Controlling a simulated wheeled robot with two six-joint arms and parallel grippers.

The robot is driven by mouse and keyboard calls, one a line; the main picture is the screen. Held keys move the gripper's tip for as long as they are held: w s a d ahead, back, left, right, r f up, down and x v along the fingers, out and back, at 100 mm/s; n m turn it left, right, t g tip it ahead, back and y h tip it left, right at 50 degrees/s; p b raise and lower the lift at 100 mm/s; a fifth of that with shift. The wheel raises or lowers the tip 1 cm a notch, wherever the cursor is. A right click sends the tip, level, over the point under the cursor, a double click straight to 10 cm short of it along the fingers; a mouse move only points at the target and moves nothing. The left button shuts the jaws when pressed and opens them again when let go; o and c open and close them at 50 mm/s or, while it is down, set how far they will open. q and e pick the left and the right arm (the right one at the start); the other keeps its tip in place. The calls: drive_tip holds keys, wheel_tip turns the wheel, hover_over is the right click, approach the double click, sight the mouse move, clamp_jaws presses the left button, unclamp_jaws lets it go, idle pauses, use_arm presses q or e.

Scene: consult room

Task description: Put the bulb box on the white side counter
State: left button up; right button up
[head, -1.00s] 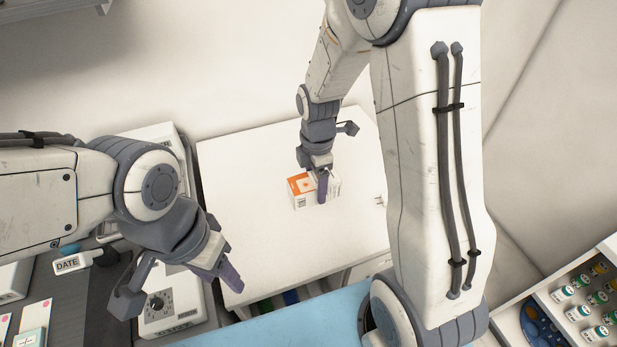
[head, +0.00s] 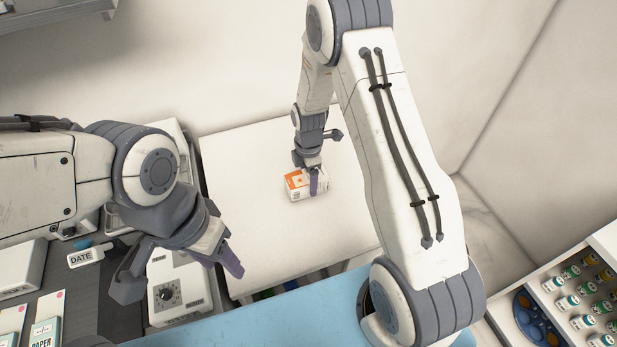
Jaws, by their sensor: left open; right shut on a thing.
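The bulb box (head: 296,186) is a small white carton with an orange panel. It is at the white side counter (head: 245,225), over the middle of its top; I cannot tell whether its base touches the surface. My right gripper (head: 313,182) comes down from above and is shut on the box, one finger showing across its near side. My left gripper (head: 180,275) is open and empty, at the left of the counter, above a white device with a dial.
The white dial device (head: 180,290) stands left of the counter. A label marked DATE (head: 85,257) lies on a dark surface beside it. A blue surface (head: 270,322) runs along the front. A tray of several vials (head: 575,295) is at the lower right. Much of the counter top is bare.

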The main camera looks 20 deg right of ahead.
drive_tip(key=shift+f, duration=0.2)
drive_tip(key=o, duration=1.2)
drive_tip(key=shift+o, duration=0.2)
drive_tip(key=shift+r, duration=0.1)
